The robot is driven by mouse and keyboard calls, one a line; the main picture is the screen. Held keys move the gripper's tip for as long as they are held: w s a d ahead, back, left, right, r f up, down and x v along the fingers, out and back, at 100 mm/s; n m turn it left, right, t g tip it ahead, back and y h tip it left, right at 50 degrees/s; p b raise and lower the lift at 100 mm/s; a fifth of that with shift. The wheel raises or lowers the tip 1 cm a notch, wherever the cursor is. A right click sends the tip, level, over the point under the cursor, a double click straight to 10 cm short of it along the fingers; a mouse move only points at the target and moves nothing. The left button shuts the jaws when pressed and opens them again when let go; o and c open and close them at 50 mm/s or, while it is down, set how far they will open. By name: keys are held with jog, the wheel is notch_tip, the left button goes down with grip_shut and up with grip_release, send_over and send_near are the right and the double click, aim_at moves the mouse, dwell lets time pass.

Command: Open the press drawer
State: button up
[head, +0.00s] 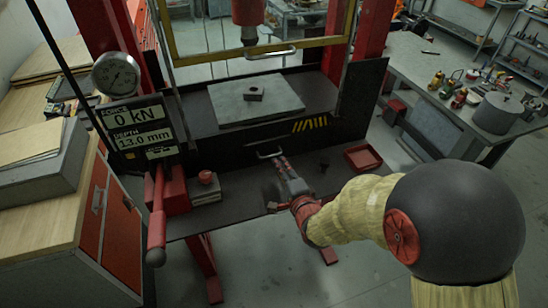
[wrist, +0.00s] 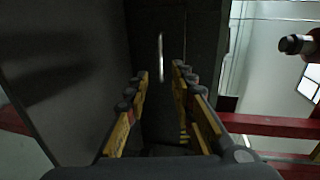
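The press drawer is the dark front panel (head: 235,147) under the press bed, with a small pale bar handle (head: 268,154). The drawer front looks flush with the press body. My gripper (head: 281,161) is just in front of the handle, above the dark lower shelf. In the wrist view, my gripper (wrist: 160,72) is open, with one finger on each side. The handle (wrist: 161,57) shows as a thin bright bar ahead of the fingertips, lined up between them. It looks apart from both fingers, though the exact depth gap is hard to judge. Nothing is held.
A yellow-framed guard (head: 265,47) with its own handle is above the bed, where a grey plate (head: 255,100) lies. A red tray (head: 363,157) is right of my gripper. A red lever (head: 157,215) and a red box (head: 172,193) are left. The shelf (head: 235,213) is partly clear.

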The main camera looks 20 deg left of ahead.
jog(key=x, duration=0.7)
jog(key=shift+b, duration=0.4)
jog(key=shift+c, duration=0.7)
grip_shut()
jog(key=shift+f, duration=0.1)
